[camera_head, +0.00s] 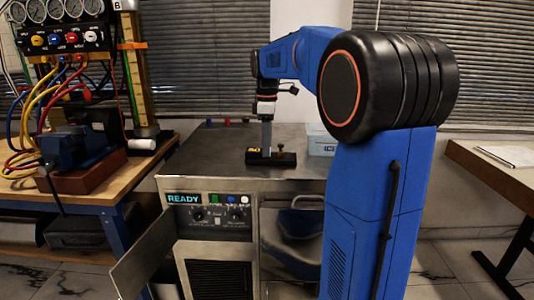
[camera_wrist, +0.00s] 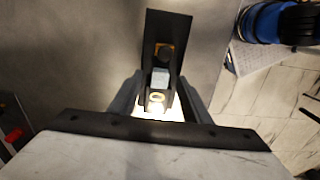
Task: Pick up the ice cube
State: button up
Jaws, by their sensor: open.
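A small pale bluish block (camera_wrist: 160,78), which looks like the ice cube, sits on a black fixture (camera_wrist: 166,25) in the wrist view. In the head view the same low black fixture (camera_head: 284,159) stands on the grey cabinet top, and I cannot make out the cube there. My gripper (camera_wrist: 158,92) is open and points down, with one finger to each side of the fixture near the block. In the head view my gripper (camera_head: 267,143) is right above the fixture. Whether the fingers touch the block cannot be seen.
A pale box with blue lettering (camera_head: 322,142) stands right of the fixture, partly behind my arm. The cabinet top (camera_head: 215,150) is clear to the left. A cabinet door (camera_head: 143,258) hangs open. A workbench with gauges and hoses (camera_head: 60,40) is at left, another table (camera_head: 495,160) at right.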

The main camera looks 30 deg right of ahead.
grip_shut()
